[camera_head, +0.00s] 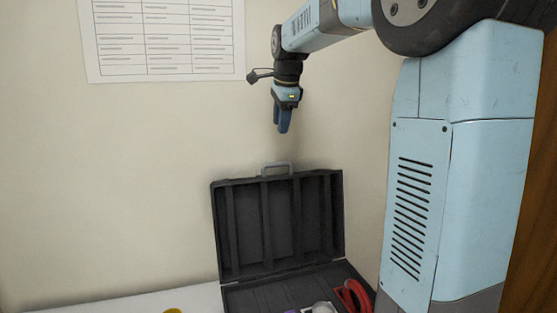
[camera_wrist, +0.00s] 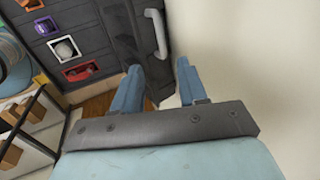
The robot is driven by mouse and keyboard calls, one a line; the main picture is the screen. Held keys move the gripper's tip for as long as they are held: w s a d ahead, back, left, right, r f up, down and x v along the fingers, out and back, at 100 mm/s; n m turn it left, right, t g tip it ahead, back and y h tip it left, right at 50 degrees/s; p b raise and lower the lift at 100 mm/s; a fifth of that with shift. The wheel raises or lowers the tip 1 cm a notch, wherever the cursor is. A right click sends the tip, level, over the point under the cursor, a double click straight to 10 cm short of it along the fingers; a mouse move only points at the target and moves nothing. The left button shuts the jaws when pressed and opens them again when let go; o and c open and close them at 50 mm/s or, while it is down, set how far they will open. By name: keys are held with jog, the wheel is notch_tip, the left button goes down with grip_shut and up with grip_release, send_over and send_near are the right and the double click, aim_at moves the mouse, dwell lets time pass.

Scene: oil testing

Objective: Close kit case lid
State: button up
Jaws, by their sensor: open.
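The black kit case stands open on the white table. Its lid (camera_head: 250,222) is raised upright against the wall side, with a grey handle (camera_head: 277,167) on its top edge. The case's lower half (camera_head: 262,297) lies flat and is cut off by the bottom of the head view. My gripper (camera_head: 283,130) hangs above the lid's handle, pointing down, apart from it and empty. In the wrist view my gripper (camera_wrist: 158,68) has its fingers spread. The lid (camera_wrist: 122,40) and its handle (camera_wrist: 160,34) show just beyond the fingertips.
The case's lower half holds a red item (camera_head: 354,295), a purple one and a white round one. A yellow object (camera_head: 173,310) is left of the case. In the wrist view, a rack with brown blocks (camera_wrist: 12,155) stands at left. The wall is close behind the lid.

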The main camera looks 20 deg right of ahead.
aim_at(277, 164)
jog(key=x, duration=1.3)
jog(key=shift+f, duration=0.35)
grip_shut()
jog(key=shift+d, duration=0.25)
jog(key=shift+s+a+r, duration=0.1)
